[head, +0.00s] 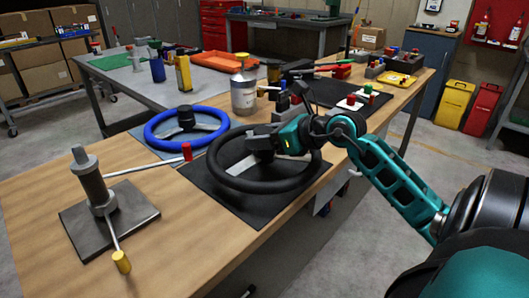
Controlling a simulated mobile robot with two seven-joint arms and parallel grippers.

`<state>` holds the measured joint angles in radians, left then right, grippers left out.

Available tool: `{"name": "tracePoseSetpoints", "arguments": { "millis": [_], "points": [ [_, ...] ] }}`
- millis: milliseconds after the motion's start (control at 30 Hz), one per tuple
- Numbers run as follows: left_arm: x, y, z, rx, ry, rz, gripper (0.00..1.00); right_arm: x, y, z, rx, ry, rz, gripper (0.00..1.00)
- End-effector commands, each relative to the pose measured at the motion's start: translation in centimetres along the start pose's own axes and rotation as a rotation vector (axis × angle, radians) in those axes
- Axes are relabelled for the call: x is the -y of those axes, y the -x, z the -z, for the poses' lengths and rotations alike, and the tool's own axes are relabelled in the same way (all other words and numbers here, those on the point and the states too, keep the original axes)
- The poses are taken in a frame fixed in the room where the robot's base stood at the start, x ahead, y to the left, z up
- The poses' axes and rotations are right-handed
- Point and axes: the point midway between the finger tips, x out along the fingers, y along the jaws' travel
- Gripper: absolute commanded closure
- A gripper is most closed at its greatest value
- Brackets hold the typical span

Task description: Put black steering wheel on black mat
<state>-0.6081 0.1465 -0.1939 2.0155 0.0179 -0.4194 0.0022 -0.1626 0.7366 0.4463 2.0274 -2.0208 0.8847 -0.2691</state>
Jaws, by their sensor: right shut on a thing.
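The black steering wheel (231,182) is in the middle of the head view. It lies flat, on or just above the black mat (248,211) on the wooden table; a small gap cannot be ruled out. My right gripper (262,145) comes in from the right and is shut on the black steering wheel near its hub. The gripper and wrist hide part of the hub and the far rim. My left gripper is not in view.
A blue steering wheel (152,138) lies just behind on a blue-grey mat. A metal stand (95,185) with red- and yellow-tipped rods is at the left. A silver bottle (244,95) stands behind the black wheel.

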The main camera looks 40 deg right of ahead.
Motion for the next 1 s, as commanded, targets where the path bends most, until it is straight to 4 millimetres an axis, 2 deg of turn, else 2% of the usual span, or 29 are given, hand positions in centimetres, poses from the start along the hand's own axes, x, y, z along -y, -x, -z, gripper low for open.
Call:
{"name": "tracePoseSetpoints", "arguments": {
  "millis": [300, 667, 700, 933, 1000],
  "points": [
    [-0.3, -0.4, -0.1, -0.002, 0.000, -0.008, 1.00, 0.0, -1.4, 3.4, 0.005, 0.000, 0.002, 1.00],
    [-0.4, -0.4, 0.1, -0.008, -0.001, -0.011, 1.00, 0.0, -1.6, 3.7, 0.006, 0.002, 0.002, 1.00],
    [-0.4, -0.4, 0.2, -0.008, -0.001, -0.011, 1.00, 0.0, -1.6, 3.9, -0.001, 0.000, 0.000, 0.42],
    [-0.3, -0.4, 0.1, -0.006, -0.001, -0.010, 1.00, 0.0, -1.6, 3.9, -0.002, -0.001, 0.000, 0.20],
    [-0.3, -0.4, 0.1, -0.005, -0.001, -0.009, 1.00, 0.0, -1.6, 3.9, -0.002, -0.001, 0.000, 0.20]
  ]
}}
